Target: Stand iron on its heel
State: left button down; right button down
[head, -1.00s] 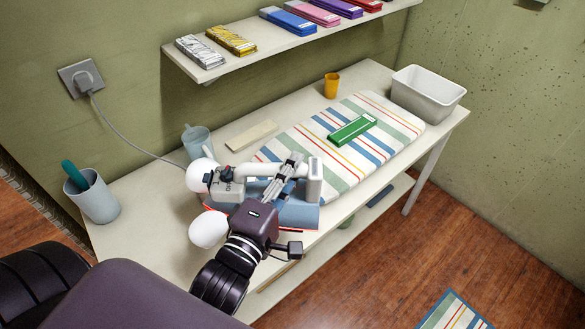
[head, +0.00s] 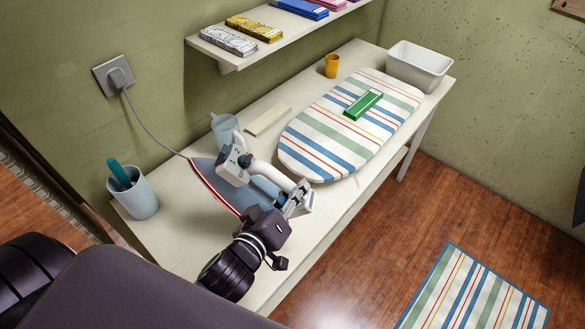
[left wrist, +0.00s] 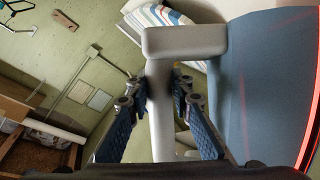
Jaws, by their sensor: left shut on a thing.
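The iron (head: 222,190) is blue-grey with a red edge and a white top and handle. It is tilted over the left part of the table, with its pointed end toward the wall. I cannot tell whether it touches the tabletop. My left gripper (head: 296,202) is shut on the iron's white handle at the end nearer the board. In the left wrist view, the fingers (left wrist: 160,100) close around the pale handle bar, and the iron's blue side (left wrist: 270,80) fills the right. My right gripper is not in view.
The striped ironing board (head: 325,150) bears a green box (head: 363,104). A blue-grey cup (head: 224,126) stands close behind the iron. A grey holder (head: 138,196), cream strip (head: 268,119), orange cup (head: 332,66) and white bin (head: 420,62) are around. A cord runs from the wall outlet (head: 116,74).

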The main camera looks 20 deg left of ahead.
pick_arm(q)
jog(key=f+m+p, duration=0.1)
jog(key=m, duration=0.1)
jog(key=f+m, duration=0.2)
jog(key=m, duration=0.1)
jog(key=s+f+m+g+p, duration=0.1)
jog(key=f+m, duration=0.1)
jog(key=m, duration=0.1)
jog(key=shift+a+f+p, duration=0.2)
jog(key=shift+a+p, duration=0.1)
jog(key=shift+a, duration=0.05)
jog(key=shift+s+a+f+m, duration=0.1)
jog(key=shift+a+f+m, duration=0.15)
jog(key=shift+f+m, duration=0.3)
jog(key=shift+f, duration=0.5)
notch_tip(320, 180, down, 4)
jog(key=b, duration=0.4)
jog(key=shift+f+b, duration=0.15)
jog(key=shift+b, duration=0.25)
jog(key=shift+f+b, duration=0.5)
jog(key=shift+f, duration=0.25)
